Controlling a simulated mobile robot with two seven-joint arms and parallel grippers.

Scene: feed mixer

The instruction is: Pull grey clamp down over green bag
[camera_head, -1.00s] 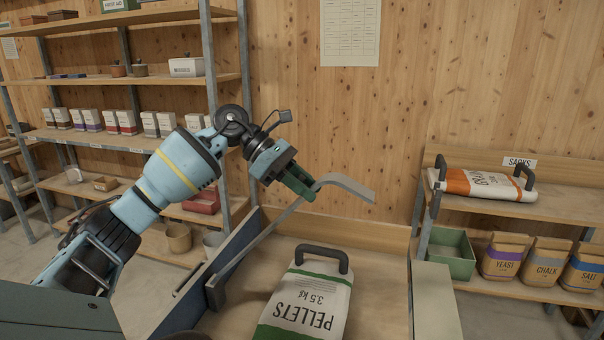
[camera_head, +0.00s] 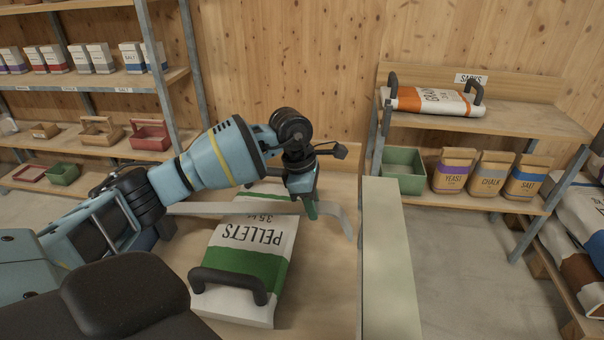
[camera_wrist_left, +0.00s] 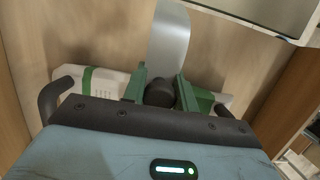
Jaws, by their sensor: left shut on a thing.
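The grey clamp (camera_head: 240,208) is a long flat bar with a bent end at the right. It now lies nearly level across the far part of the green-banded PELLETS bag (camera_head: 250,262); I cannot tell whether it touches the bag. My left gripper (camera_head: 309,208) is shut on the clamp near its bent end, above the bag's right side. The gripper hides part of the bar, and my arm hides the bag's far end. In the left wrist view, the green fingers (camera_wrist_left: 160,88) stand before the clamp's grey plate (camera_wrist_left: 170,45), with the white and green bag behind. My right gripper is not in view.
The bag lies on a wooden bench with a pale raised edge (camera_head: 392,265) on its right. A black handle (camera_head: 228,282) is on the bag's near end. Shelves with a green bin (camera_head: 403,172) and paper sacks stand at the right, beyond open floor.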

